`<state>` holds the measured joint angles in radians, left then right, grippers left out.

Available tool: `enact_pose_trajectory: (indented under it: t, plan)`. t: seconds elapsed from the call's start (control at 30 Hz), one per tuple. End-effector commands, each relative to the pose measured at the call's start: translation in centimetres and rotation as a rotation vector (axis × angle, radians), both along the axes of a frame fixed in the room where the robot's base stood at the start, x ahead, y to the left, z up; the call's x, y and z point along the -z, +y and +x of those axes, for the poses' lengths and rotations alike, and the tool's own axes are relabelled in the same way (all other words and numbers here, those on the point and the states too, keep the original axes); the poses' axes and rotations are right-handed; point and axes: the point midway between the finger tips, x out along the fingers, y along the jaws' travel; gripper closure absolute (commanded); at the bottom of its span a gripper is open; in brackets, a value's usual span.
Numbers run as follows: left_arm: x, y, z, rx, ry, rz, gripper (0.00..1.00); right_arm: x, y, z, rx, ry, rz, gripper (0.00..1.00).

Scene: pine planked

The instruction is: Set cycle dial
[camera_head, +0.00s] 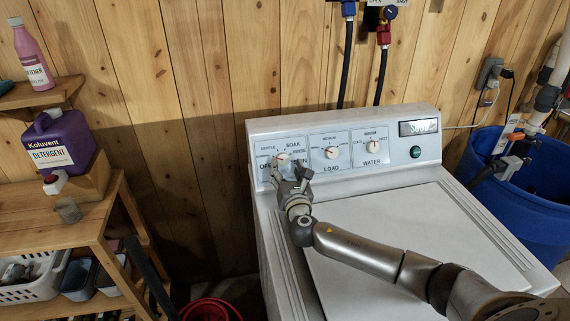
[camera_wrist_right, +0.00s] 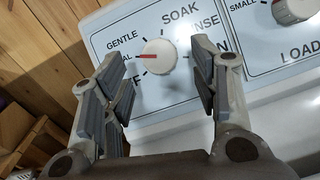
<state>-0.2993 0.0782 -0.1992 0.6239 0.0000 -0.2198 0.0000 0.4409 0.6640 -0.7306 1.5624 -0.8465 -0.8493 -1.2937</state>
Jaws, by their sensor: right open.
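The cycle dial (camera_head: 281,158) is a round white knob with a red pointer, leftmost on the washer's control panel. In the right wrist view the dial (camera_wrist_right: 159,56) has its pointer turned left, toward a partly hidden label ending in "AL". GENTLE, SOAK and partly covered labels surround it. My right gripper (camera_head: 291,178) is just in front of the dial. In the wrist view its open fingers (camera_wrist_right: 156,62) appear on either side of the dial, with visible gaps, and hold nothing. My left gripper is not in view.
The LOAD dial (camera_head: 331,152) and WATER dial (camera_head: 373,146) are to the right, then a small display (camera_head: 418,127) and green button (camera_head: 415,152). My right arm crosses above the washer lid (camera_head: 440,220). A shelf with a purple detergent jug (camera_head: 62,142) stands left; a blue bin (camera_head: 535,190) is right.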

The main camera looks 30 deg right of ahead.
Motion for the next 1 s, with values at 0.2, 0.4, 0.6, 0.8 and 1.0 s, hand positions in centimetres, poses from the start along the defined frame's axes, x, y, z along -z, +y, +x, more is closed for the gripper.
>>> enact_pose_trajectory:
  t: [0.2, 0.4, 0.6, 0.8, 1.0]
  plan:
    - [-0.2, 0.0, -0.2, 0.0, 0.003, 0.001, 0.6, 0.0, -0.5, 1.9, -0.001, 0.0, 0.0, 0.45]
    - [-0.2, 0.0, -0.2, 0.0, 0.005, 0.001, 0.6, 0.0, -0.7, 2.3, -0.001, 0.001, 0.0, 0.45]
    - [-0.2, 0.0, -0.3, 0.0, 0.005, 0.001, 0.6, 0.0, -0.7, 2.3, -0.001, 0.0, 0.0, 0.46]
    - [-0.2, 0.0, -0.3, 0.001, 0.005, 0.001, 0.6, 0.0, -0.7, 2.3, -0.001, 0.0, 0.0, 0.72]
    - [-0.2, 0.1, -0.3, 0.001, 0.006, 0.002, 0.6, 0.1, -0.7, 2.3, 0.0, 0.0, 0.0, 0.91]
